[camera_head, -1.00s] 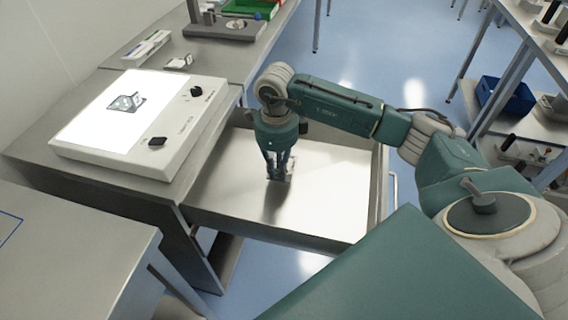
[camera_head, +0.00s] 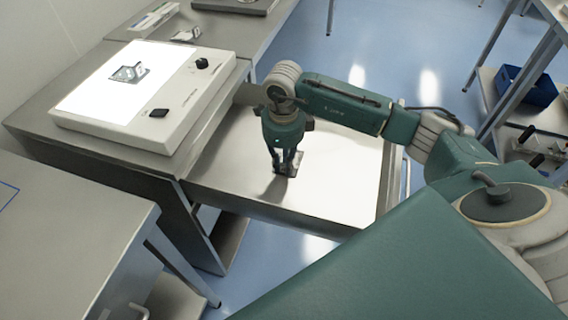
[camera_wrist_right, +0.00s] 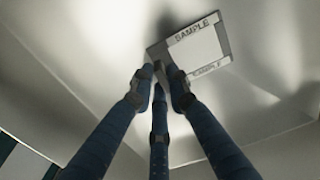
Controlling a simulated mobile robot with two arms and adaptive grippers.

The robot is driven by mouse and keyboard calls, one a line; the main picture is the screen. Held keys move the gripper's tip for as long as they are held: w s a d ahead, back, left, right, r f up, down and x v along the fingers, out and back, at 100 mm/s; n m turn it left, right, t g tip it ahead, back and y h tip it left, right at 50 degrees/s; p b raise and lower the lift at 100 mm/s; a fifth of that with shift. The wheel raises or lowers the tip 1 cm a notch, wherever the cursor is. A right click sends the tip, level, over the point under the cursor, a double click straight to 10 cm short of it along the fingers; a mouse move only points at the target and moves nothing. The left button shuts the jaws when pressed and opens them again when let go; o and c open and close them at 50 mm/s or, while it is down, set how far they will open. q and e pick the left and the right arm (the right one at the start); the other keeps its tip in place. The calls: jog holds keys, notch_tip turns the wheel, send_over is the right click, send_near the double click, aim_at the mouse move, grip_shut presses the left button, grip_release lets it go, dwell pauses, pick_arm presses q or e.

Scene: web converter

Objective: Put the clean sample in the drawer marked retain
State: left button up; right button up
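My right gripper (camera_head: 286,172) points straight down into an open, pale metal drawer (camera_head: 325,190). In the right wrist view its three fingertips (camera_wrist_right: 161,78) close in around the dark edge of a framed plate marked SAMPLE (camera_wrist_right: 199,47). The plate also shows beside the fingertips in the head view (camera_head: 296,158), at or just above the drawer floor; contact with the floor cannot be told. A second sample plate (camera_head: 130,73) lies on the lit white panel. No drawer marking is readable. My left gripper is not in view.
The light box (camera_head: 150,135) with knobs stands on the bench left of the drawer. A separate bench (camera_head: 75,235) is at the lower left. Small white trays (camera_head: 155,20) lie behind. A blue bin (camera_head: 527,85) is on the right rack. Drawer floor around the gripper is clear.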

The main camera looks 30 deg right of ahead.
jog(key=shift+o, duration=1.2)
jog(key=shift+d, duration=0.1)
jog(key=shift+r, duration=0.1)
notch_tip(320, 180, up, 12)
jog(key=p, duration=0.7)
jog(key=shift+p, duration=0.4)
jog(key=shift+r, duration=0.1)
